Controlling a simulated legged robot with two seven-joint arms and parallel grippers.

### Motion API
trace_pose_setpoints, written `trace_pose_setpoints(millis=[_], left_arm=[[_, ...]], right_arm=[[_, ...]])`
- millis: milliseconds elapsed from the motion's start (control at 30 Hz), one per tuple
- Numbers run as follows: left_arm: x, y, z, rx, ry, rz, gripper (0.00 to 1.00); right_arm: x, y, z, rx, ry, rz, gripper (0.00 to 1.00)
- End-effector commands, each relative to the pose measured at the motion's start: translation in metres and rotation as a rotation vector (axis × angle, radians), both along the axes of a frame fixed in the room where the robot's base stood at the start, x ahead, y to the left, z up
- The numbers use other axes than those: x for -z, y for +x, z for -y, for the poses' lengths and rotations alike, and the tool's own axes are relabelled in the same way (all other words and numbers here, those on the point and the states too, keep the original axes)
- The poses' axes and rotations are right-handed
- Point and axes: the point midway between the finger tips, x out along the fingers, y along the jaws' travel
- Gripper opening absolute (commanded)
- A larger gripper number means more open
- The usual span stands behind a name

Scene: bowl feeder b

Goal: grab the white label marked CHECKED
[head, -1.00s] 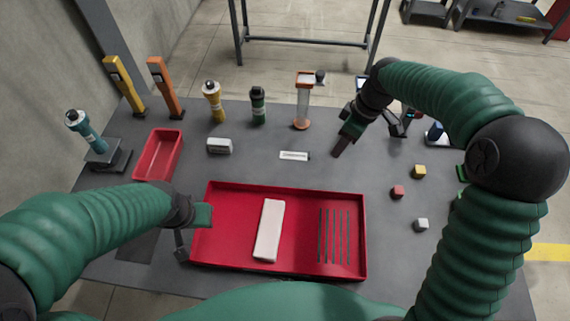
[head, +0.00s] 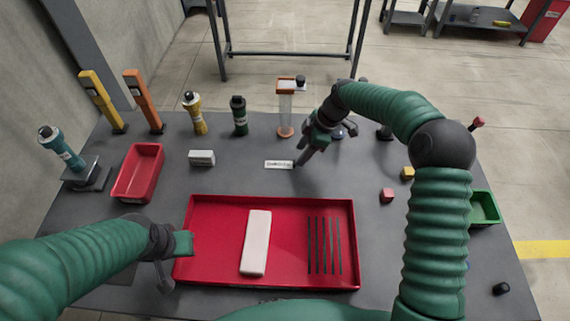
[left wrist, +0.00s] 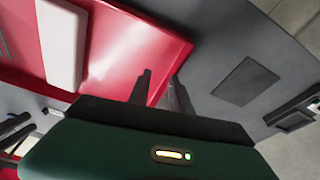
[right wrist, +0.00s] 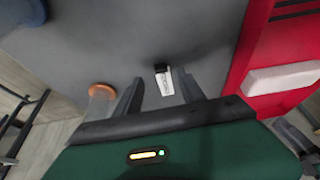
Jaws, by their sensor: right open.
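The white label (head: 279,164) lies flat on the grey table behind the large red tray; its dark print is too small to read surely. It also shows in the right wrist view (right wrist: 166,84), between the fingers and beyond their tips. My left gripper (head: 172,268) is over the left edge of the red tray, away from the label. In the left wrist view its two fingers (left wrist: 160,82) stand apart with nothing between them.
The large red tray (head: 190,277) holds a white block (head: 256,242) and several dark rods. A small red bin (head: 138,172) and a white-grey block (head: 201,158) stand left of the label. A clear column with orange base (head: 285,113) stands behind it. Small cubes lie to the right.

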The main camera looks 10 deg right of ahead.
Motion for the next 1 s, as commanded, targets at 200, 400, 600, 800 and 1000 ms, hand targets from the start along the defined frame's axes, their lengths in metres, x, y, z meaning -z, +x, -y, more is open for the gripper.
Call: trace_pose_setpoints(millis=[200, 400, 600, 800, 1000], left_arm=[[0.001, 0.0, 0.0, 0.0, 0.0, 0.0, 0.25], [0.001, 0.0, 0.0, 0.0, 0.0, 0.0, 0.25], [0.001, 0.0, 0.0, 0.0, 0.0, 0.0, 0.25], [0.001, 0.0, 0.0, 0.0, 0.0, 0.0, 0.25], [0.001, 0.0, 0.0, 0.0, 0.0, 0.0, 0.25]], right_arm=[[0.037, 0.002, -0.015, -0.001, 0.001, -0.003, 0.47], [0.041, 0.002, -0.017, -0.001, 0.0, -0.002, 0.47], [0.04, 0.002, -0.016, -0.001, 0.0, -0.002, 0.25], [0.04, 0.002, -0.016, -0.001, -0.001, -0.002, 0.0], [0.04, 0.002, -0.016, -0.001, -0.001, -0.002, 0.0]])
